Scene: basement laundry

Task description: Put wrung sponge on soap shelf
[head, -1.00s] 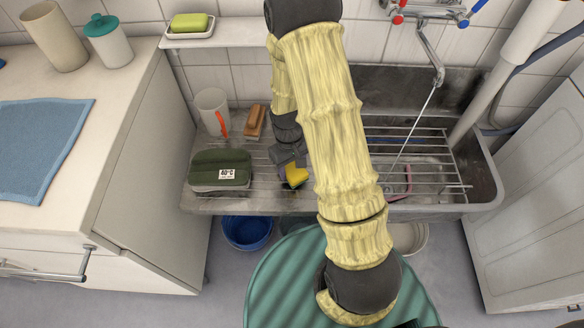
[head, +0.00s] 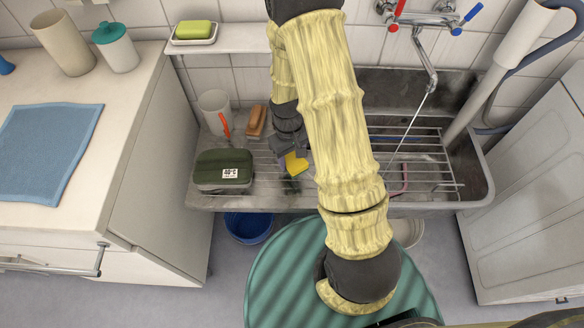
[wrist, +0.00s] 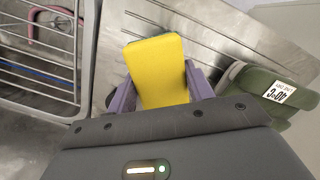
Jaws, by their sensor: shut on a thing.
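A yellow sponge (wrist: 157,72) is between the two fingers of my gripper (wrist: 158,88), which is shut on it in the wrist view. In the head view the sponge (head: 296,163) shows at the tip of my gripper (head: 291,155), over the left drainboard of the sink and right of the green pouch. The white soap shelf (head: 228,44) is on the tiled wall at the upper left. A green soap bar in a dish (head: 194,39) stands on its left part. Its right end is hidden behind my arm.
The green pouch labelled 40°C (head: 224,171), a beige mug (head: 214,112) and a wooden brush (head: 255,122) stand on the drainboard. A wire rack (head: 415,160) covers the basin. Taps (head: 431,18) are on the wall at right. The shelf right of the dish is bare.

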